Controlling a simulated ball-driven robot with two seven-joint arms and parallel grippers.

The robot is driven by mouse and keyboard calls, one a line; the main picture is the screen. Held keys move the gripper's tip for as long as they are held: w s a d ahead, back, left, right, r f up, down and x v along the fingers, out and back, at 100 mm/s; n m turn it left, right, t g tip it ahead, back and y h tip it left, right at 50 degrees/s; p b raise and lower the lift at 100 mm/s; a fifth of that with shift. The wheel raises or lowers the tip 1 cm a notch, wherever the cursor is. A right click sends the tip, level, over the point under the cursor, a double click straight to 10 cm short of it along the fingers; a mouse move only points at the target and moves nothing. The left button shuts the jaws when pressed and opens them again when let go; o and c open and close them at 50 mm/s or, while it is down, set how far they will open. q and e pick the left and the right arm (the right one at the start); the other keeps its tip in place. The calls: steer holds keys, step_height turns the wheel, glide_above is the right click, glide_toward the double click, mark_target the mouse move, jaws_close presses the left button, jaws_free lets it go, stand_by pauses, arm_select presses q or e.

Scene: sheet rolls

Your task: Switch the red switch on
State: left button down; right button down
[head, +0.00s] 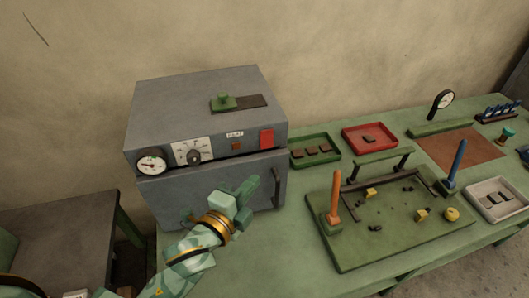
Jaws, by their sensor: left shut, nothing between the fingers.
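The red switch (266,138) is a bright red rectangular piece at the right end of the upper front panel of a grey metal box (190,105). Whether it is on or off I cannot tell. My left gripper (249,188) is shut and empty. In the picture it lies in front of the box's lower door, below the red switch and a little to its left, apart from it. My right gripper is not in view.
The panel also carries a round gauge (151,162), a dial (193,152) and a small dark red square (236,146) under a label. A dark door handle (278,187) is right of my gripper. Trays and a green board (350,255) fill the bench's right.

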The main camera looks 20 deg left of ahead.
arm_select(q)
glide_toward(270, 146)
steer(key=w+d, duration=0.3)
steer(key=d, duration=0.1)
steer(key=w+a, duration=0.2)
steer(key=w, duration=0.1)
steer(key=shift+a+f+b, duration=0.2)
steer(key=shift+a+b, duration=0.05)
steer(key=shift+b, duration=0.05)
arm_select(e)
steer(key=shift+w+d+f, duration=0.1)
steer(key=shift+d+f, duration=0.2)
arm_select(q)
steer(key=shift+a+f+b, duration=0.1)
steer(key=shift+f+b, duration=0.05)
steer(key=shift+b, duration=0.15)
steer(key=shift+w, duration=0.15)
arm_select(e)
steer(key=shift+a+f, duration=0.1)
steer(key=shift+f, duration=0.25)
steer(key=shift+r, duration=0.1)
